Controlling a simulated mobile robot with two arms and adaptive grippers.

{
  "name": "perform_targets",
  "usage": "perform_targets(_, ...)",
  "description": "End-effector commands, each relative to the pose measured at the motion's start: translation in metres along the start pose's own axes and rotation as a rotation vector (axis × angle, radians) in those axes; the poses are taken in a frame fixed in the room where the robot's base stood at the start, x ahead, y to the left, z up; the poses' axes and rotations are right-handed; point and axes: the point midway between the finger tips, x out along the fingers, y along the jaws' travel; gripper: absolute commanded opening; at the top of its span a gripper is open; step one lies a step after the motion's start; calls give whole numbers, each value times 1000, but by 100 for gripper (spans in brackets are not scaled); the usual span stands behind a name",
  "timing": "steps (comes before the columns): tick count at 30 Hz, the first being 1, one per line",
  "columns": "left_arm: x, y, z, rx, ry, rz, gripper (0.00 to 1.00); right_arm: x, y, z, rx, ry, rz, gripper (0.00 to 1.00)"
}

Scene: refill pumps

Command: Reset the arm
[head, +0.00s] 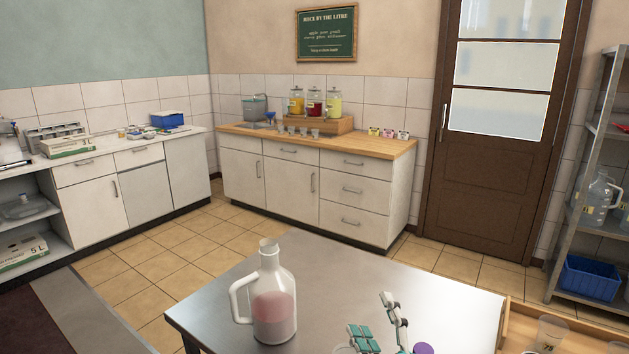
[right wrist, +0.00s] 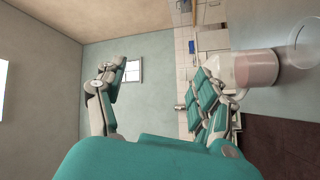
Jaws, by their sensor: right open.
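My right gripper (head: 380,318) is raised at the lower middle of the head view, over the front part of the steel table (head: 340,262). Its teal and white fingers are spread apart. In the right wrist view the same gripper (right wrist: 155,92) shows a wide empty gap between its fingers. A clear handled jug (head: 272,300) with pinkish contents stands upright on the table, left of the gripper. In the right wrist view the jug (right wrist: 256,70) shows beyond the right-hand finger, outside the gap. My left gripper is in neither view.
A wooden-edged surface with a clear cup (head: 551,333) is at lower right. The far half of the steel table is clear.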

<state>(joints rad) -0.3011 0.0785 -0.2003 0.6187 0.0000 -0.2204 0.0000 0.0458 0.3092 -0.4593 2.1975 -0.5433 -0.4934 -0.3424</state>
Motion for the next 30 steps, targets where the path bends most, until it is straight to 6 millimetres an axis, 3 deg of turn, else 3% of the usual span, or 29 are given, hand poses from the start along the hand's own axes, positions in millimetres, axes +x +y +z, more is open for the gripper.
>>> perform_targets(1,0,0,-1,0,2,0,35,-19,-19,29,121,-132,-69,70)
perform_targets(3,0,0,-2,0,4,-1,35,-48,-46,65,275,-314,-162,70)
perform_targets(6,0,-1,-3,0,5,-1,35,-101,-85,103,466,-558,-288,70)
perform_targets(9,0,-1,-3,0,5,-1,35,-152,-115,122,605,-756,-390,70)
perform_targets(15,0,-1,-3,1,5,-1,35,-232,-150,133,774,-1034,-534,70)
perform_targets(24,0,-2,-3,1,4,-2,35,-329,-174,123,926,-1344,-694,70)
perform_targets(30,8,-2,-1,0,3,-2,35,-322,-232,155,915,-1351,-706,70)
